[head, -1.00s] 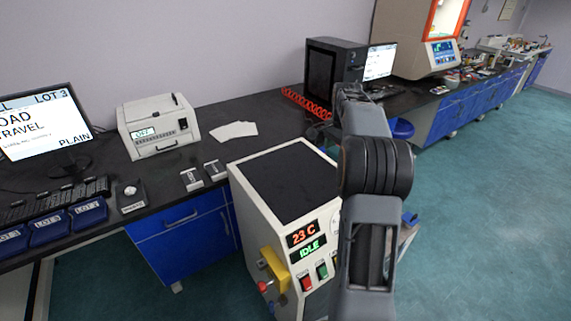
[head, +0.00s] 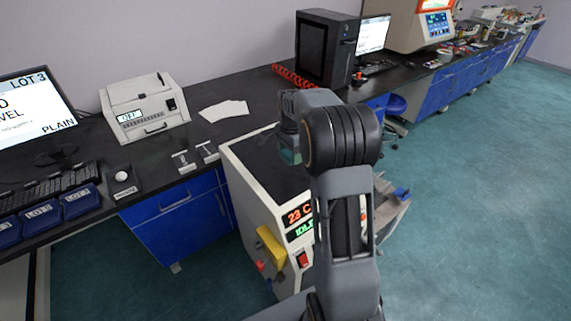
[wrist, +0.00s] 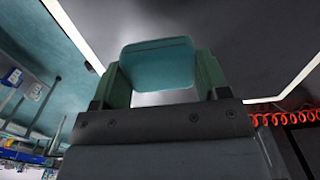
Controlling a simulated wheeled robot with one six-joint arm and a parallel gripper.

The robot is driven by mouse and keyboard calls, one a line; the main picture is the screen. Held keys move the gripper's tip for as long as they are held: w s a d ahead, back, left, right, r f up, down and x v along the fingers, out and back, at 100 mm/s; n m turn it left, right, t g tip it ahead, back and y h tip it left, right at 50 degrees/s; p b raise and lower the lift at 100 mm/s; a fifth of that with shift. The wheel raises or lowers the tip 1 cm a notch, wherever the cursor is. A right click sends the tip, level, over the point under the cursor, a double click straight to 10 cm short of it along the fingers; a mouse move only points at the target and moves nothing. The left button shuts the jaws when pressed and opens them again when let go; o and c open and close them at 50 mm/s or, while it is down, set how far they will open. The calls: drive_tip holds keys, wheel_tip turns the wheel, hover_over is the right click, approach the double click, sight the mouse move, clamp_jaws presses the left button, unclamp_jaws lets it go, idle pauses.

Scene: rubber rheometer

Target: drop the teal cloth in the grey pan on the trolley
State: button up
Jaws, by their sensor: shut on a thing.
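My gripper (wrist: 160,78) is shut on the teal cloth (wrist: 157,62), which sits as a folded pad between its two green fingers in the wrist view. In the head view a small bit of teal (head: 289,156) shows below my wrist, above the dark top of the cream machine; my arm hides most of the gripper. A grey trolley-like stand (head: 391,208) shows in part at the right of my arm, with something blue on it. I cannot make out the grey pan; my arm covers part of that area.
The cream machine (head: 245,196) with red and green displays stands in front of the bench. The black bench top (head: 85,150) holds a monitor, a white printer-like device (head: 145,107), papers and a black computer tower (head: 326,48). The floor at right is open.

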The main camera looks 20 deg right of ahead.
sight(286, 162)
drive_tip(key=f, duration=0.1)
drive_tip(key=a+f, duration=0.1)
drive_tip(key=f, duration=0.2)
drive_tip(key=shift+a, duration=0.4)
drive_tip(key=shift+f, duration=0.55)
drive_tip(key=shift+f, duration=0.2)
drive_tip(key=o, duration=0.8)
drive_tip(key=shift+w, duration=0.1)
drive_tip(key=shift+o, duration=0.2)
drive_tip(key=shift+r, duration=0.1)
